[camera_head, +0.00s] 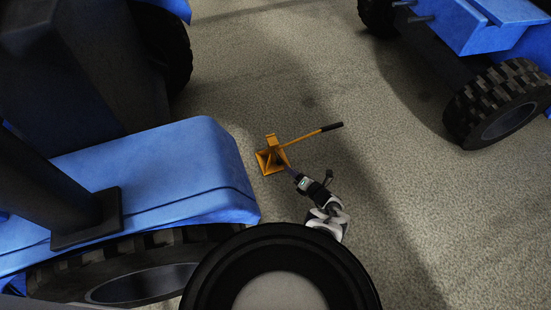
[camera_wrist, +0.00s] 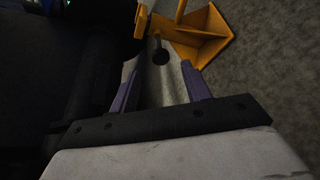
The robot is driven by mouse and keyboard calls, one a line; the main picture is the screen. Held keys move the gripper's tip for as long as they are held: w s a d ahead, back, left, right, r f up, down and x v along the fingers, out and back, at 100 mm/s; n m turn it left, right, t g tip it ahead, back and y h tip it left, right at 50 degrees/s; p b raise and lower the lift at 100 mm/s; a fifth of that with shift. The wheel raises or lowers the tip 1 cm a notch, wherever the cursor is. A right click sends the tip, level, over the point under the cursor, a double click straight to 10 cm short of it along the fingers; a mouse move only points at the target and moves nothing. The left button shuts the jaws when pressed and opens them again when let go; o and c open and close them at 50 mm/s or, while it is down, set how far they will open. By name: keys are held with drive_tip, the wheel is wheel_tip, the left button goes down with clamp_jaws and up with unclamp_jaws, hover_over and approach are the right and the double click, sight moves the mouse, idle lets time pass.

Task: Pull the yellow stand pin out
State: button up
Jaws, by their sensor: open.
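The yellow stand (camera_head: 266,164) sits on the floor right of the blue vehicle's near corner, with a flared base and a long lever. In the wrist view the stand (camera_wrist: 204,40) is at the top, just beyond the fingers. A dark round knob on a thin stem (camera_wrist: 160,56), apparently the stand pin, points toward me from the stand. My gripper (camera_head: 287,168) is close to the stand's right side. In the wrist view my gripper (camera_wrist: 160,70) is open, with its purple fingers apart on either side of the knob's line. I cannot tell whether the knob lies between the fingertips.
The stand's lever (camera_head: 312,135) extends up and right to a black grip. A blue vehicle (camera_head: 150,175) with a large tyre fills the left side. Another blue vehicle (camera_head: 485,25) stands at the upper right. The grey floor (camera_head: 400,200) between is clear.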

drive_tip(key=b+x, duration=0.2)
drive_tip(key=x, duration=0.3)
drive_tip(key=b+x, duration=0.3)
drive_tip(key=x, duration=0.2)
drive_tip(key=shift+w+f+b, duration=0.1)
drive_tip(key=shift+f+b, duration=0.15)
drive_tip(key=shift+b, duration=0.1)
drive_tip(key=shift+b+x, duration=0.35)
drive_tip(key=shift+x, duration=0.5)
drive_tip(key=shift+r, duration=0.25)
clamp_jaws()
